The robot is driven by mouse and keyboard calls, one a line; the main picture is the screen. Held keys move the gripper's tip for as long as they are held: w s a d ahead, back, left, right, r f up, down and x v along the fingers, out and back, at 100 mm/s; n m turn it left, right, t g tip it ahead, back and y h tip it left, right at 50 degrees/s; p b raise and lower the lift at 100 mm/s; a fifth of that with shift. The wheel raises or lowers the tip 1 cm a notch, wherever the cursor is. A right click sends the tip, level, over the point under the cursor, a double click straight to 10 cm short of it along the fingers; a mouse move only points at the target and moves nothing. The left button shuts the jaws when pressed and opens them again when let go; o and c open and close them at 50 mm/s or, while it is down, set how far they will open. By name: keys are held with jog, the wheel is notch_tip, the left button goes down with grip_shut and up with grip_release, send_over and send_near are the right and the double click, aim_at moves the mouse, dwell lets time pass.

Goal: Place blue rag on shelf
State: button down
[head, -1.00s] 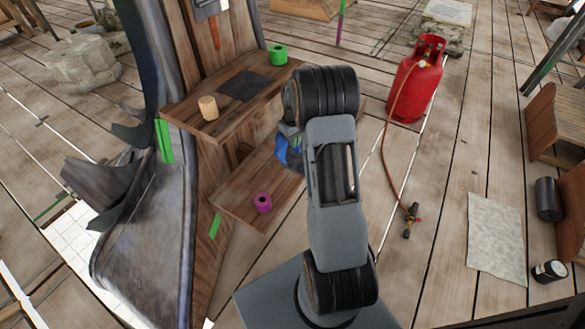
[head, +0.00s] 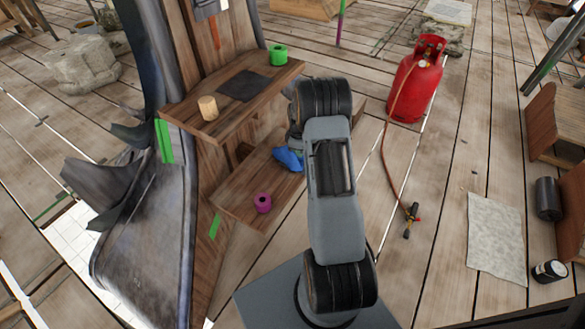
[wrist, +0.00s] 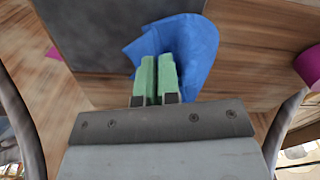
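The blue rag (head: 288,159) is at the lower wooden shelf (head: 232,196), partly hidden by my arm in the head view. In the wrist view the crumpled blue rag (wrist: 195,48) spreads around and beyond my green fingertips. My gripper (wrist: 157,62) has its fingers close together with only a thin gap, and appears shut on the rag's near edge. Wood and a dark grey patch (wrist: 95,35) lie behind the rag. Whether the rag rests on the shelf or hangs just above it is hard to tell.
A magenta ring (head: 263,203) sits on the lower shelf. The upper shelf (head: 217,127) carries a wooden cylinder (head: 208,107), a dark square (head: 243,86) and a green ring (head: 278,54). A red gas cylinder (head: 416,80) with a hose stands to the right.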

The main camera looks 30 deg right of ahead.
jog(key=a+f, duration=0.1)
jog(key=a, duration=0.1)
jog(key=s+a+f, duration=0.1)
jog(key=a, duration=0.2)
jog(key=s+a+f, duration=0.1)
jog(key=a, duration=0.2)
jog(key=c, duration=0.9)
grip_release()
